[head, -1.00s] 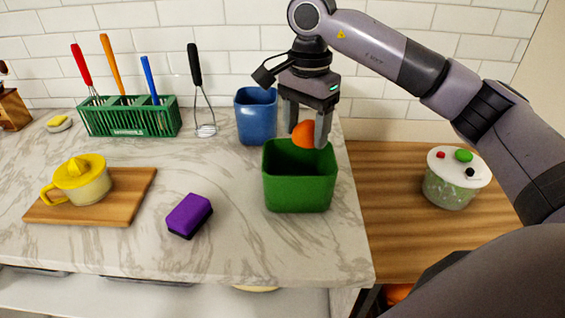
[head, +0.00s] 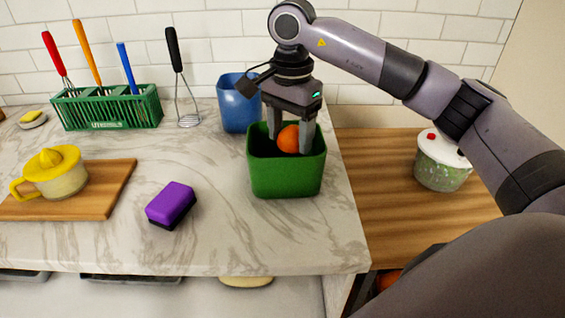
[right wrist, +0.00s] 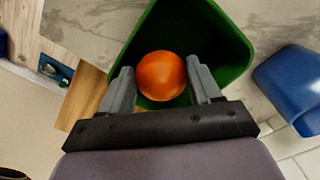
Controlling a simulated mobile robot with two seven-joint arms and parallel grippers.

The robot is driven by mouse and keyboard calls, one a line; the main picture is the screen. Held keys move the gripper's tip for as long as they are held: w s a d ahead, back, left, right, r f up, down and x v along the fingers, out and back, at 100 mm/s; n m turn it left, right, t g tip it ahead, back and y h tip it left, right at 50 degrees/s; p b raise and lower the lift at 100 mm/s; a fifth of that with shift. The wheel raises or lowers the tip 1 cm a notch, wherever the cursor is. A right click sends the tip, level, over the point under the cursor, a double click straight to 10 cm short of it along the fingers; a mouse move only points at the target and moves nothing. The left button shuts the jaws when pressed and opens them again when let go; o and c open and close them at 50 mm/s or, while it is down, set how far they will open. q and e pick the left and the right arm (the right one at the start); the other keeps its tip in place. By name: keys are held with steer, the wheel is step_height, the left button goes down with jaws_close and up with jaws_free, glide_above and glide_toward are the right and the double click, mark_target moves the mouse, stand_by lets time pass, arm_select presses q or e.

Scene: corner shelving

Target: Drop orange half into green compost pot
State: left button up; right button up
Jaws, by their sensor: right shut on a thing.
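The orange half (head: 288,139) is between the fingers of my right gripper (head: 290,145), which is shut on it. It shows as a round orange shape in the right wrist view (right wrist: 161,75), with a finger on each side. The green compost pot (head: 286,180) stands on the marble counter near its right edge. The gripper points down, with fingertips and orange at the pot's opening, partly below the rim. The pot's wall also shows in the right wrist view (right wrist: 230,45). The pot's floor is mostly hidden. My left gripper is not in view.
A blue container (head: 238,108) stands just behind the pot. A purple sponge (head: 171,203) lies to the left. A yellow juicer (head: 55,172) sits on a wooden board (head: 112,190). A green utensil rack (head: 108,108) is along the wall. A lidded jar (head: 441,165) stands right.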

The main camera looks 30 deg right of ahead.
steer(key=o, duration=1.1)
steer(key=shift+r, duration=3.6)
steer(key=shift+s, duration=0.1)
